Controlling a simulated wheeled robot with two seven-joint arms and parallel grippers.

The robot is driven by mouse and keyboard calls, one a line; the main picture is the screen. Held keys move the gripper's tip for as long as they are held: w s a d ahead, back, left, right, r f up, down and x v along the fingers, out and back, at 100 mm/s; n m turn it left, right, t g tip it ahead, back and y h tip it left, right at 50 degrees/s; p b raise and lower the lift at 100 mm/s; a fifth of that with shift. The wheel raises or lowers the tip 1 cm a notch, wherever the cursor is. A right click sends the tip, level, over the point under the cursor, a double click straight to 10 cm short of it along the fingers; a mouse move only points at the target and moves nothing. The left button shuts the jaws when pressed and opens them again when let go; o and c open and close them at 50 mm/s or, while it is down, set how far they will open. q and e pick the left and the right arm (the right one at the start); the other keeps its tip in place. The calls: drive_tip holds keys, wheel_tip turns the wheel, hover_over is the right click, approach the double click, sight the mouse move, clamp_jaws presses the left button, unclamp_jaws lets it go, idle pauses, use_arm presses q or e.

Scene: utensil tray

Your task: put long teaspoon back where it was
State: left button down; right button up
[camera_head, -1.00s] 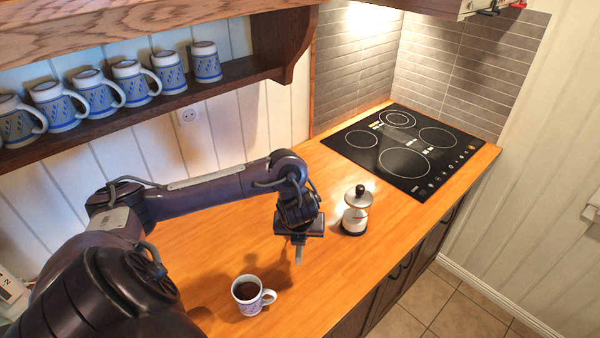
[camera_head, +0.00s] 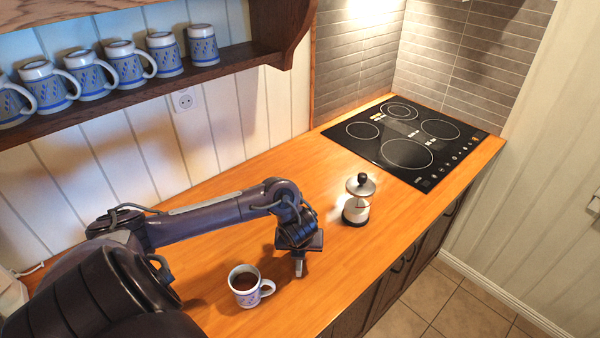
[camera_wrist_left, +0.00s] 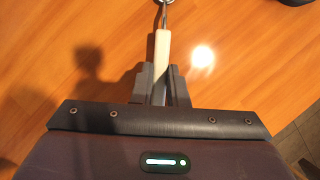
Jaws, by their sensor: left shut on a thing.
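My left gripper (camera_head: 299,267) is shut on the long teaspoon (camera_wrist_left: 162,52), above the counter beside the mug. In the left wrist view, the gripper (camera_wrist_left: 163,82) holds the pale handle between its fingers. A thin metal neck runs from the handle to the top edge, where the spoon's end is cut off. In the head view I cannot make out the spoon clearly. My right gripper is not in view.
The blue-white mug (camera_head: 246,287) of dark drink stands left of the gripper on the wooden counter (camera_head: 215,215). A silver press pot (camera_head: 356,208) stands behind to the right, before the black hob (camera_head: 410,150). Several mugs line the shelf (camera_head: 160,88). The counter's back middle is clear.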

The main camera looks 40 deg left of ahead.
use_arm(q)
drive_tip(key=c, duration=1.4)
unclamp_jaws()
drive_tip(key=shift+f, duration=0.1)
drive_tip(key=shift+c, duration=0.2)
drive_tip(key=p+v, duration=0.1)
drive_tip(key=v, duration=0.4)
drive_tip(key=shift+w+r, duration=0.1)
drive_tip(key=shift+r, duration=0.15)
drive_tip(key=p+v, duration=0.5)
drive_tip(key=v, duration=0.2)
drive_tip(key=shift+p, duration=0.35)
drive_tip(key=shift+f, duration=0.15)
drive_tip(key=shift+d, duration=0.1)
